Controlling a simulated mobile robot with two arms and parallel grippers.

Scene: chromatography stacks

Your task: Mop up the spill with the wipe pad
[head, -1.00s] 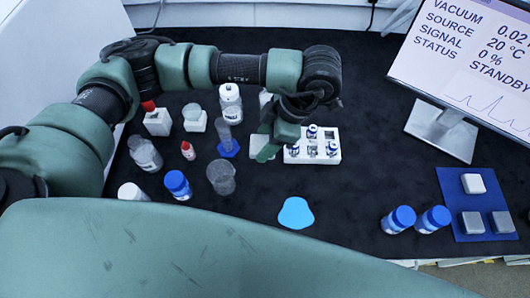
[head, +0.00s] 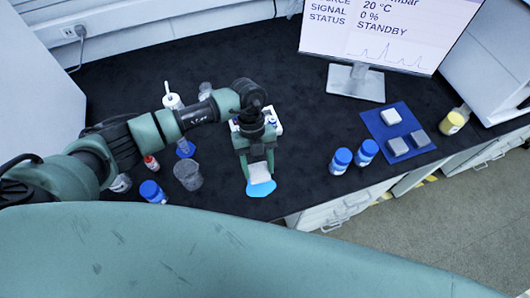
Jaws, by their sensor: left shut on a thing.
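The spill is a light blue puddle (head: 262,189) on the black bench top, near its front edge. My left gripper (head: 259,168) points down over it and is shut on the white wipe pad (head: 259,174). The pad is at the far part of the spill and covers some of it. I cannot tell whether the pad touches the bench. My right gripper is not in view.
A white vial rack (head: 277,124) stands just behind the gripper. A grey beaker (head: 188,174) and a blue-capped bottle (head: 152,191) stand to the left. Blue-capped bottles (head: 341,160) and a blue mat (head: 374,121) with blocks lie to the right.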

